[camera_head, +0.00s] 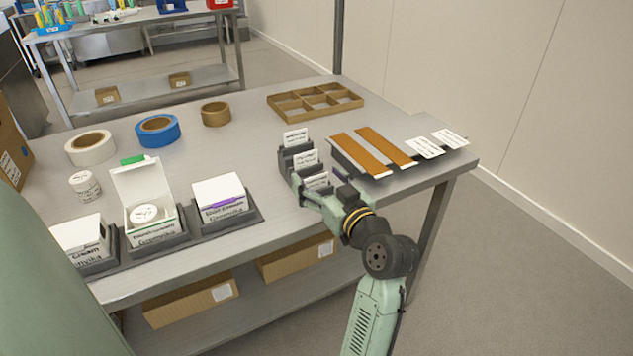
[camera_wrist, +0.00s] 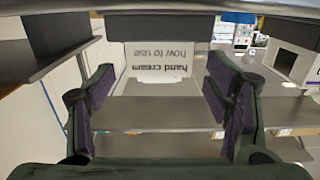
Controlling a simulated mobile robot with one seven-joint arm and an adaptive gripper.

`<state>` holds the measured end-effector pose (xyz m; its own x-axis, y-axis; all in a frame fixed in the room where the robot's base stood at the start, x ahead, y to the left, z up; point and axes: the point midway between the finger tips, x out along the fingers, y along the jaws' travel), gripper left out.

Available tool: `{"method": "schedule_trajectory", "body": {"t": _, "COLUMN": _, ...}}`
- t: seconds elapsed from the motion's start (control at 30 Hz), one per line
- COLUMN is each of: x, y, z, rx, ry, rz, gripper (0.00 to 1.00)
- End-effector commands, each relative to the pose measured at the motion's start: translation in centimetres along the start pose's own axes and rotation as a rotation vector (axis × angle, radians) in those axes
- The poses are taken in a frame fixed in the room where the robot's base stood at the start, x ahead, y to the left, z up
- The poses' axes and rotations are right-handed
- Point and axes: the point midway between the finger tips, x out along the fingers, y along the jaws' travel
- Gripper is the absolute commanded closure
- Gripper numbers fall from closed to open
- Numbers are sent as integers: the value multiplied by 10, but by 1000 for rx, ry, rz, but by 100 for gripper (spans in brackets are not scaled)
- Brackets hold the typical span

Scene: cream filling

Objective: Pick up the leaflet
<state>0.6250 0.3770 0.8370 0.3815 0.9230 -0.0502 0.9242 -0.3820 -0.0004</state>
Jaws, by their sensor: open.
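White printed leaflets stand upright in a dark stepped holder (camera_head: 287,166) on the table: a back one (camera_head: 295,137), a middle one (camera_head: 305,158) and a front one (camera_head: 316,180). My gripper (camera_head: 312,193) is low at the front of the holder, close to the front leaflet. In the wrist view, my gripper (camera_wrist: 160,82) is open, one finger on each side. A leaflet (camera_wrist: 158,62) reading "how to use hand cream" shows upside down between the fingers and beyond them. No finger visibly touches it. Part of the holder is hidden by my gripper.
Left of the holder are cream boxes in dark trays, one box open (camera_head: 146,197) with a jar inside. Tape rolls (camera_head: 158,130) and a divided cardboard tray (camera_head: 290,114) lie behind.

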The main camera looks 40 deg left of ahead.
Motion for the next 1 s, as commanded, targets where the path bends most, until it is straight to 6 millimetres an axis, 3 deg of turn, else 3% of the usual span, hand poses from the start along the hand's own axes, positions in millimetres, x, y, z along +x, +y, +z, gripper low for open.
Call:
{"method": "schedule_trajectory", "body": {"t": 0.2, "x": 1, "y": 0, "z": 0, "rx": 0, "ry": 0, "rz": 1, "gripper": 28}}
{"method": "schedule_trajectory", "body": {"t": 0.7, "x": 1, "y": 0, "z": 0, "rx": 0, "ry": 0, "rz": 1, "gripper": 61}}
{"method": "schedule_trajectory", "body": {"t": 1.0, "x": 1, "y": 0, "z": 0, "rx": 0, "ry": 0, "rz": 1, "gripper": 61}}
